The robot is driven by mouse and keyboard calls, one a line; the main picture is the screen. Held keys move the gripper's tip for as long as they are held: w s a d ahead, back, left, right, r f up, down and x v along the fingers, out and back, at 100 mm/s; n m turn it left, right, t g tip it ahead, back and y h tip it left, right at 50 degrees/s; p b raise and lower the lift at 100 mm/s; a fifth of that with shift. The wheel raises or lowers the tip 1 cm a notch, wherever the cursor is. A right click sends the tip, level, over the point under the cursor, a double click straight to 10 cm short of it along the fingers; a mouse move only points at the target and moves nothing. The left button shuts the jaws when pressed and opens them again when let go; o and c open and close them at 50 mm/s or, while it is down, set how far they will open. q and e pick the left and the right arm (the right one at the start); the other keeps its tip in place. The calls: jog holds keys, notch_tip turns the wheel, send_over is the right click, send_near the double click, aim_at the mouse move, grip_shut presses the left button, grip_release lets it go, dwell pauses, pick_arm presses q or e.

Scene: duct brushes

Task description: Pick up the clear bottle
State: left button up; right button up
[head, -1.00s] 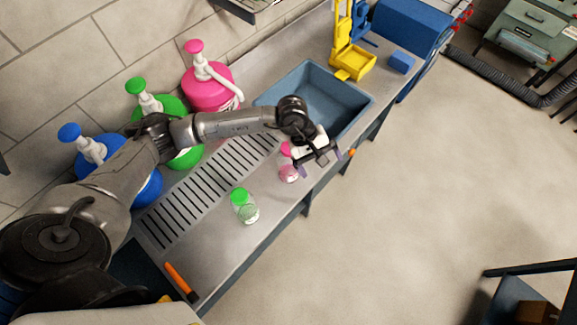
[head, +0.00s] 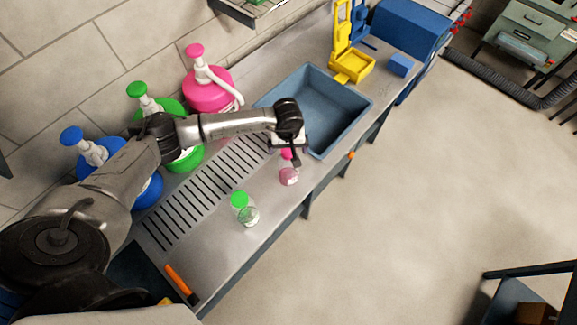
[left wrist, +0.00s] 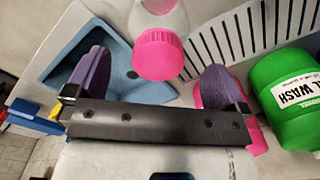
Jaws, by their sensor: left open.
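My left gripper (head: 290,152) is open and empty, over the counter beside the sink. In the left wrist view its two purple fingers (left wrist: 156,62) stand wide apart, with a small bottle's pink cap (left wrist: 158,55) between their lines. That pink-capped bottle (head: 289,176) stands upright on the counter, its see-through body tinted pink, its cap partly hidden by the gripper. I cannot tell whether a finger touches it. A second see-through bottle with a green cap (head: 246,212) stands nearer the counter's front left, apart from the gripper. My right gripper is not in view.
A blue sink basin (head: 345,105) lies just behind the gripper. Large pink (head: 207,92), green (head: 190,156) and blue (head: 147,190) pump jugs line the wall. A slotted drain (head: 205,195) runs along the counter. An orange-handled tool (head: 178,278) lies near the front end.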

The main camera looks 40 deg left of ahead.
aim_at(288, 166)
pick_arm(q)
jog(key=shift+w+d+f+p, duration=0.1)
jog(key=shift+f+p, duration=0.9)
jog(key=shift+f, duration=1.8)
jog(key=c, duration=1.2)
